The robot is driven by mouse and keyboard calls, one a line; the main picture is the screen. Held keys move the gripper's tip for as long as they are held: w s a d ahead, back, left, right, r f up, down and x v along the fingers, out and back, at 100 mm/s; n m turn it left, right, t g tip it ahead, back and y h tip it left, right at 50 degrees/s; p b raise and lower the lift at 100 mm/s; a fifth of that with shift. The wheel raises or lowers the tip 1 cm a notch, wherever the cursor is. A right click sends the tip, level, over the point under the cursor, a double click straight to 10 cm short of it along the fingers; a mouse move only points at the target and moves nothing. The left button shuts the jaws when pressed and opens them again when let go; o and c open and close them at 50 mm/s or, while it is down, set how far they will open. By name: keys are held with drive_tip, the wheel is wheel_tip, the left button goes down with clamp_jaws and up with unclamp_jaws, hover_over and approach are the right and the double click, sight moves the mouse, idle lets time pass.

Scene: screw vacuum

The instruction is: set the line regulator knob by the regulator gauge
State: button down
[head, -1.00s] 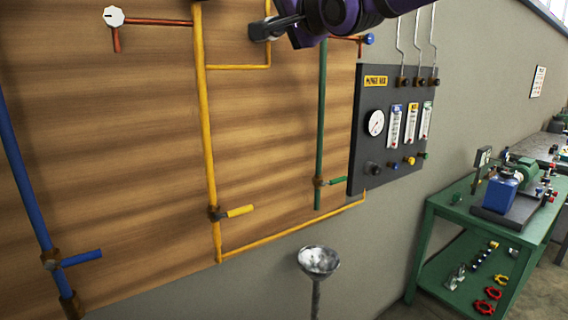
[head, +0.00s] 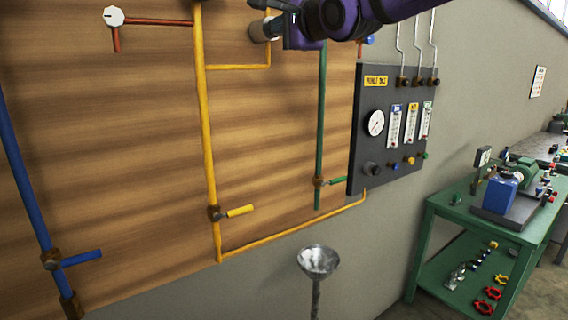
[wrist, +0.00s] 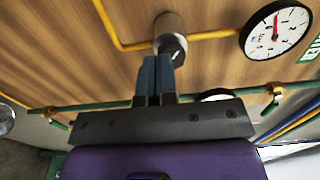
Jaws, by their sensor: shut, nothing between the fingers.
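The line regulator knob, a grey metal cylinder with a faceted front (wrist: 170,38), sits on a yellow pipe in the wrist view. In the head view it appears to be the pale cylinder (head: 263,30) near the top edge. The regulator gauge (wrist: 277,30), a white dial with a red needle roughly upright in the picture, is to the knob's right in the wrist view. My gripper (wrist: 157,62) is shut and empty, its blue-grey fingertips overlapping the knob's lower edge. I cannot tell whether they touch it.
Yellow (head: 208,120), green (head: 321,110) and blue (head: 25,180) pipes with valve levers run over the wooden board. A dark panel (head: 360,150) with a dial and flow meters is to the right. A funnel-like bowl (head: 318,260) stands below; a green bench (head: 450,215) is far right.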

drive_tip(key=x, duration=0.4)
drive_tip(key=shift+w+a+r, duration=0.1)
drive_tip(key=shift+w+r, duration=0.1)
drive_tip(key=shift+r, duration=0.95)
idle(0.8)
drive_tip(key=shift+s+a+r, duration=0.1)
drive_tip(key=shift+a, duration=0.15)
idle(0.3)
drive_tip(key=v, duration=0.5)
drive_tip(key=shift+s+f, duration=0.2)
drive_tip(key=shift+f, duration=0.05)
idle(0.4)
